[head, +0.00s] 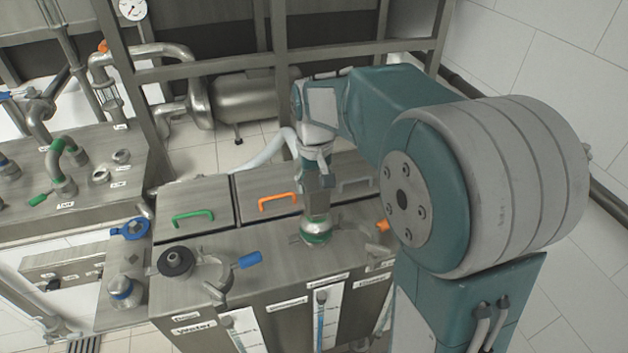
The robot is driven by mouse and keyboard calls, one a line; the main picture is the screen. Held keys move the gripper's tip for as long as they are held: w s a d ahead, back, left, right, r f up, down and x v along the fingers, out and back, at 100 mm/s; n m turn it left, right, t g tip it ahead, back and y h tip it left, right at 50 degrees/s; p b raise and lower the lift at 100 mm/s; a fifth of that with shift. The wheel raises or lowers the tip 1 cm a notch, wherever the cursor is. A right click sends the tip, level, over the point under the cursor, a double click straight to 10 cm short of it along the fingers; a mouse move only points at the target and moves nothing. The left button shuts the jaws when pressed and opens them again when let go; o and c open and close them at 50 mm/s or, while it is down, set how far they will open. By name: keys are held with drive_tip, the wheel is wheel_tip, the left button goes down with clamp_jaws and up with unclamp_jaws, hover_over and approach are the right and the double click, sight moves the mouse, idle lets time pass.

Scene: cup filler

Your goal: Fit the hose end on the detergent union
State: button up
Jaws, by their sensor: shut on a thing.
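My gripper (319,190) points down over the top of the steel tank cabinet. It is shut on the hose end (316,222), a steel fitting that shows just below the fingers. A pale hose (267,153) curves in behind the gripper from the left. A green ring (314,238) shows at the fitting's lower edge, close to the cabinet top. The detergent union lies under or behind the fitting and is largely hidden. I cannot tell whether the two touch or are seated.
On the cabinet top, a clamp with a blue lever (248,260) and a black cap (174,260) stand to the left. An orange lever (383,225) is at right. Lids with green (193,215) and orange (278,201) handles lie behind. Steel frame posts (279,65) stand further back.

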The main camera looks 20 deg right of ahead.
drive_tip(key=shift+f, duration=1)
drive_tip(key=o, duration=1.3)
drive_tip(key=shift+f, duration=0.1)
wheel_tip(320, 180, up, 17)
idle(0.4)
